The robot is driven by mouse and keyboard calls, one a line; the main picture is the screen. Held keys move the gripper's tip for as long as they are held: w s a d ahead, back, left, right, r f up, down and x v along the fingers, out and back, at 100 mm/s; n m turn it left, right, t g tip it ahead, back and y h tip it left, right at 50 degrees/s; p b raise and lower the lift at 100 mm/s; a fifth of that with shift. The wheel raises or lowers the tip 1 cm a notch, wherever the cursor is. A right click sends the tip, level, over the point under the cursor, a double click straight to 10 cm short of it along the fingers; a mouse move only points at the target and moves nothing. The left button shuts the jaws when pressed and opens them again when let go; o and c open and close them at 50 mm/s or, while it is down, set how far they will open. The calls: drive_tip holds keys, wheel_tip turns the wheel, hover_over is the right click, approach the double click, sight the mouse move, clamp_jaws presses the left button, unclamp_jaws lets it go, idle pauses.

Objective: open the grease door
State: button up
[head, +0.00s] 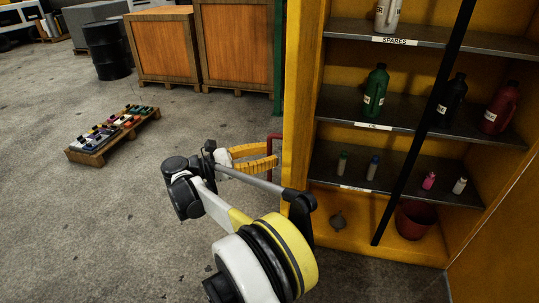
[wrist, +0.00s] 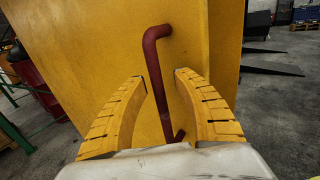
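A red bar handle (wrist: 156,85) stands on a yellow panel (wrist: 100,50), which fills much of the wrist view. My gripper (wrist: 164,78) is open, with one yellow finger on each side of the handle. A small gap shows between the handle and the right finger; contact on the left side is hard to tell. In the head view my gripper (head: 270,155) reaches the left side of the yellow cabinet (head: 300,110), where a bit of the red handle (head: 272,138) shows. The cabinet's shelves are exposed. I cannot tell whether the panel is a swung-out door or the cabinet's side.
The shelves hold a green bottle (head: 376,90), a red bottle (head: 499,108) and small tubes. A red bucket (head: 414,221) stands at the bottom. A dark diagonal bar (head: 425,120) crosses the front. A pallet (head: 100,147) lies left; floor around it is clear. Wooden crates (head: 163,46) stand behind.

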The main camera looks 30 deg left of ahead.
drive_tip(key=v, duration=1.1)
drive_tip(key=shift+s+a, duration=0.15)
drive_tip(key=shift+a, duration=0.05)
